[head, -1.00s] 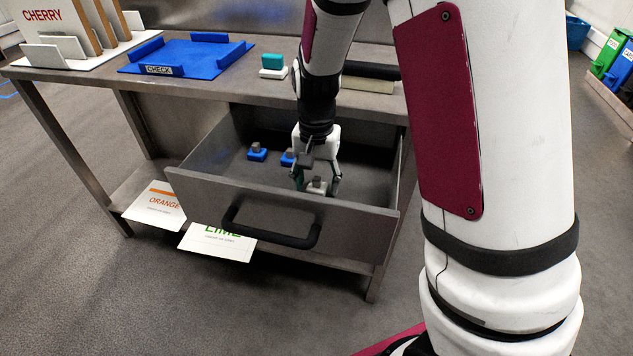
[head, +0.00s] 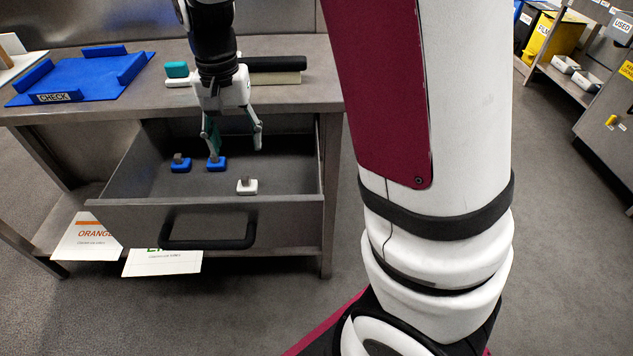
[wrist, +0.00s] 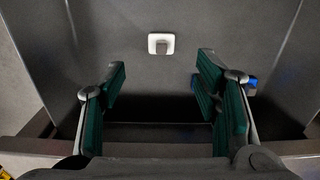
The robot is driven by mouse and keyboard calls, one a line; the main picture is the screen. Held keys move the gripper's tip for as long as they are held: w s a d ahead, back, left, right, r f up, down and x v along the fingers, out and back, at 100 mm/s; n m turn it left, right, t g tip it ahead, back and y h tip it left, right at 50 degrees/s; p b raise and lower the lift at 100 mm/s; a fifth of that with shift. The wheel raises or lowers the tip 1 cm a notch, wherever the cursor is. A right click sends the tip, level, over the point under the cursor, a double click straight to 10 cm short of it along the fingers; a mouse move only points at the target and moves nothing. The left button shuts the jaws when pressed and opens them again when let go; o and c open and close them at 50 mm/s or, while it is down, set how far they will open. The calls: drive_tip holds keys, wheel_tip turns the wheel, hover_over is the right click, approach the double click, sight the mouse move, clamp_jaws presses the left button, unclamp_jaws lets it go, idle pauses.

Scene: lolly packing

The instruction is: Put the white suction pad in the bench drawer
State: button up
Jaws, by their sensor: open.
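The white suction pad (head: 247,187), a small white block with a grey knob, rests on the floor of the open bench drawer (head: 205,222), toward its front right. It also shows in the wrist view (wrist: 161,44), near the top middle. My gripper (head: 233,147) hangs over the back part of the drawer with its fingers spread and nothing between them. It is apart from the white pad, behind and above it. In the wrist view my gripper (wrist: 161,78) has its green-padded fingers wide apart.
Two blue pads (head: 180,164) (head: 216,163) sit at the back left of the drawer. Above are the bench top (head: 290,95), a blue CHECK tray (head: 80,80) and a teal block (head: 177,69). Two cards (head: 95,238) (head: 162,262) show below the drawer.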

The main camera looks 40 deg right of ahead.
drive_tip(key=s+r+n, duration=0.3)
drive_tip(key=s+r, duration=0.6)
drive_tip(key=s, duration=0.5)
drive_tip(key=s+n+t, duration=0.1)
drive_tip(key=s+n, duration=0.2)
drive_tip(key=s, duration=1.3)
drive_tip(key=shift+d+n, duration=0.15)
drive_tip(key=shift+n, duration=0.25)
wheel_tip(320, 180, up, 17)
drive_tip(key=t+p, duration=0.3)
drive_tip(key=p, duration=1.2)
drive_tip(key=shift+r+p, duration=0.2)
drive_tip(key=shift+p, duration=0.2)
